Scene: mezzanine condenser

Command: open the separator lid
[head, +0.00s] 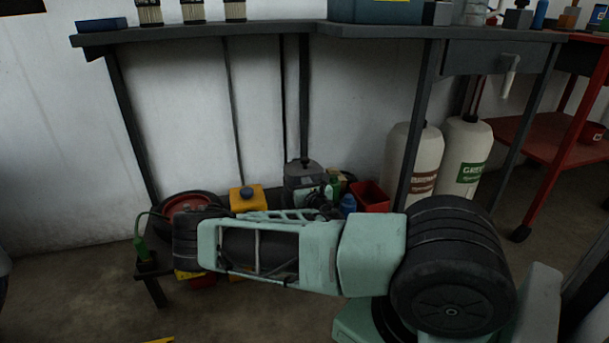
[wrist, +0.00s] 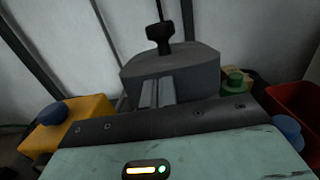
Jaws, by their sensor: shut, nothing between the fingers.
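The separator appears to be the dark grey box (wrist: 195,72) straight ahead in the wrist view, with a black knob (wrist: 159,36) standing on its top. It also shows in the head view (head: 303,178) on the floor under the bench, near the wall. Its top looks closed, though the lid's seam is hard to make out. My gripper (wrist: 157,80) is shut and empty. Its grey fingers overlap the front face of the box, below the knob; I cannot tell if they touch it. In the head view my arm hides most of the gripper and the box's lower part.
A yellow can (head: 246,197) with a blue cap stands left of the box. A green-capped bottle (wrist: 235,82) and a red bin (head: 371,196) stand right. The bench (head: 230,32) spans above, its leg (head: 415,130) near two white cylinders (head: 410,160).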

